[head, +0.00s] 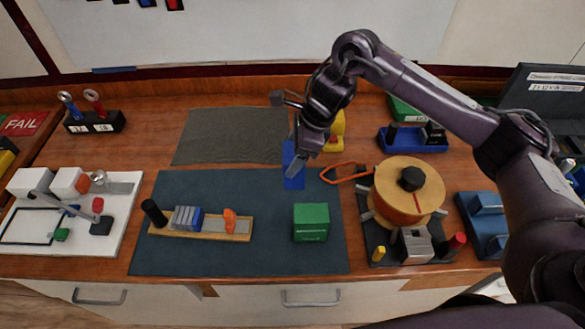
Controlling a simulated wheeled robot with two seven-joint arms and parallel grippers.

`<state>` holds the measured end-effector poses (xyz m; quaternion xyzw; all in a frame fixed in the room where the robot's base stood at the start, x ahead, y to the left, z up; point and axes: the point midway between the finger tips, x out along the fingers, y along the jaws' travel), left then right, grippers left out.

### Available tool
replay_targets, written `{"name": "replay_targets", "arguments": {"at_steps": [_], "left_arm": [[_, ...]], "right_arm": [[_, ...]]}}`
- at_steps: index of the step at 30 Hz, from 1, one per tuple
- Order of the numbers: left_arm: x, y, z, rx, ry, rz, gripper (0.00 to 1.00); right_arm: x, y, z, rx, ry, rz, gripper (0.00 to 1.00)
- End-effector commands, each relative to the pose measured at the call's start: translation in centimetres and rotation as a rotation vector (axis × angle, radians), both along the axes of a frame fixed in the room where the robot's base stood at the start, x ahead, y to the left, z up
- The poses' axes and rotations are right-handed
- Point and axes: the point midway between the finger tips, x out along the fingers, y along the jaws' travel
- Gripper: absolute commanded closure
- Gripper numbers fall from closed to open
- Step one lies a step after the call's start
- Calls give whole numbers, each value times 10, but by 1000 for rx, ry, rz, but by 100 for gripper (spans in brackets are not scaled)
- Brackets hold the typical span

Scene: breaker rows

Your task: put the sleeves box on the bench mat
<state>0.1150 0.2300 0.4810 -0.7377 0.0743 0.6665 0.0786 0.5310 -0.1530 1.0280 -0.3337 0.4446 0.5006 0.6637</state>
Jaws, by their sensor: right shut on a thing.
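The dark blue bench mat (270,262) lies at the front middle of the bench. My right gripper (292,132) is over the mat's far right edge, its fingers pointing left. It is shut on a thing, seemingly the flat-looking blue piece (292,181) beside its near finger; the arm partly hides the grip. A green box (311,222) stands upright on the right part of the mat, apart from the gripper. Another green box (405,108) is partly hidden behind my right arm. I cannot read which box is the sleeves box. My left gripper is out of view.
A wooden tray (195,234) with grey-blue and orange parts lies on the mat's left. A grey mat (230,136) lies behind. Orange pliers (345,172), a round wooden spool (406,192) and a blue holder (414,145) crowd the right. A white fixture (120,215) stands left.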

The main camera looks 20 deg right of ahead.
Motion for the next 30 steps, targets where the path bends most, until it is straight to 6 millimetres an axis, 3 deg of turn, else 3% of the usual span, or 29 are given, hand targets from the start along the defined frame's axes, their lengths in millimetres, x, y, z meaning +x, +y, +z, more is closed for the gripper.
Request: {"name": "replay_targets", "arguments": {"at_steps": [4, 14, 25, 26, 30], "left_arm": [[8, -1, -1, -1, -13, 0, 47], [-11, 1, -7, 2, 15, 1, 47], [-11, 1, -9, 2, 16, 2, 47], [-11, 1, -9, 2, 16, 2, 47], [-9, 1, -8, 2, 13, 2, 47]], "right_arm": [[1, 1, -16, 3, -2, 1, 64], [0, 1, -52, 3, 1, -1, 64], [1, 0, -56, 1, -4, 0, 64], [1, 0, -56, -1, -2, 0, 29], [1, 0, -55, -1, -2, 0, 11]]}}
